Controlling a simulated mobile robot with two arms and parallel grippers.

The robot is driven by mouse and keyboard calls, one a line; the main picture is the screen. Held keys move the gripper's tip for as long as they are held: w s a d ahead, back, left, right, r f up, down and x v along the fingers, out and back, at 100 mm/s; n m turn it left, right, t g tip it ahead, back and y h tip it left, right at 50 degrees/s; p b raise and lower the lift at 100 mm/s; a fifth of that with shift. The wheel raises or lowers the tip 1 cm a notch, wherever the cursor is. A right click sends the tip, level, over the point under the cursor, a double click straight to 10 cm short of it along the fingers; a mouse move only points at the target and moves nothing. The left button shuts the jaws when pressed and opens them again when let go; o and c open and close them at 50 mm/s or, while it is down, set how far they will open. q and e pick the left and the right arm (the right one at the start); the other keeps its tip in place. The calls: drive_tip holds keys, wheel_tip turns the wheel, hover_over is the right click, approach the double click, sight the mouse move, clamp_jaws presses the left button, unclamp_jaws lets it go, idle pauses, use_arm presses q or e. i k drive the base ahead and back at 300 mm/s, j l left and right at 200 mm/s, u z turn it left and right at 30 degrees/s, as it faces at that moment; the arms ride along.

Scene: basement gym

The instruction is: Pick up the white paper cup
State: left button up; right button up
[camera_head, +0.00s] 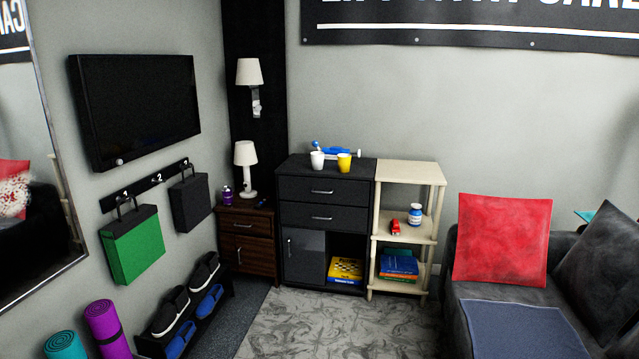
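A white paper cup (317,160) stands upright on top of the black cabinet (322,190) against the back wall. A yellow cup (344,162) stands just to its right. A blue and white object (337,150) lies behind the two cups; I cannot tell what it is. Neither of my grippers shows in the head view.
A cream shelf (408,175) stands right of the cabinet, a brown nightstand (246,240) with a white lamp (246,165) left of it. A sofa with a red cushion (503,240) is at the right, a shoe rack (190,325) at the left. The patterned rug (335,325) is clear.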

sight(317, 157)
drive_tip(key=i, duration=2)
drive_tip(key=l+z, duration=0.05)
drive_tip(key=l, duration=0.05)
